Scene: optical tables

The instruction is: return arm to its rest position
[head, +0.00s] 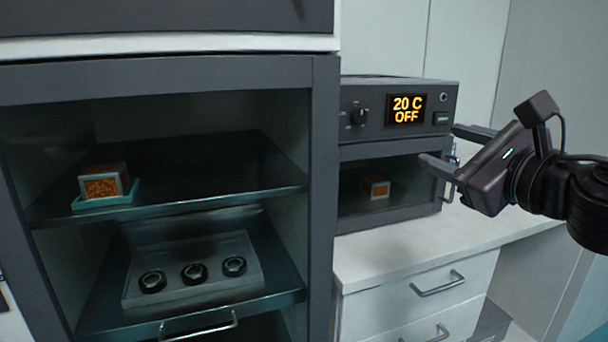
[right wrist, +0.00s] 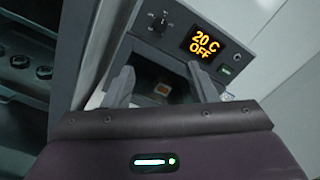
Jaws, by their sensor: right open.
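My right gripper (head: 442,150) is at the right of the head view, in front of the right side of the small oven (head: 350,140). Its two fingers are spread apart with nothing between them. The right wrist view also shows the open fingers (right wrist: 162,88), with the oven (right wrist: 140,45) beyond them. The oven's display (head: 406,109) reads 20 C OFF. Inside the oven sits a small box with an orange face (head: 377,187); it also shows in the right wrist view (right wrist: 162,89). My left gripper is in neither view.
A grey cabinet (head: 325,200) stands open at the left. Its upper shelf (head: 220,185) holds an orange-faced box (head: 104,184) on a teal tray (head: 92,204). Below is a clear tray (head: 215,255) with three dark round parts. A white counter with drawers (head: 400,262) supports the oven.

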